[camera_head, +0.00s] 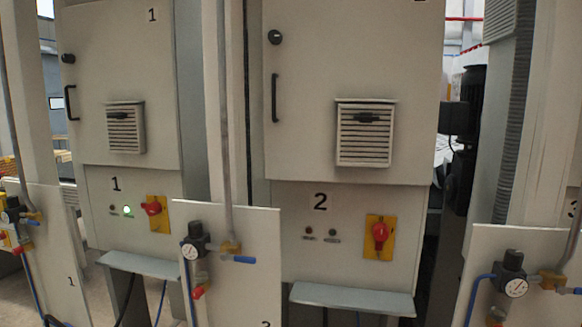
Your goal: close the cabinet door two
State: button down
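The door of cabinet two (310,60) is a large pale grey panel right of centre, its top cut off by the frame. It has a black round lock (275,37), a black vertical handle (275,98) on its left side and a louvred vent (364,140) low on its right. The door looks about flush with its cabinet; I cannot tell whether it is fully shut. Below it, the cabinet's lower panel (350,250) bears the label 2 (320,201), two small lamps and a red rotary switch (380,233) on a yellow plate. My gripper is not in view.
Cabinet one's door (120,60) stands at the left, with a lit green lamp (128,211) below. Vertical posts, low panels with gauges (190,251) and pipes stand in front. A ribbed hose (515,110) hangs at the right. Ledges (352,297) jut out below the cabinets.

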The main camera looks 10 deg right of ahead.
aim_at(330, 53)
jog(key=u, duration=0.3)
jog(key=i, duration=1.05)
jog(key=u, duration=0.55)
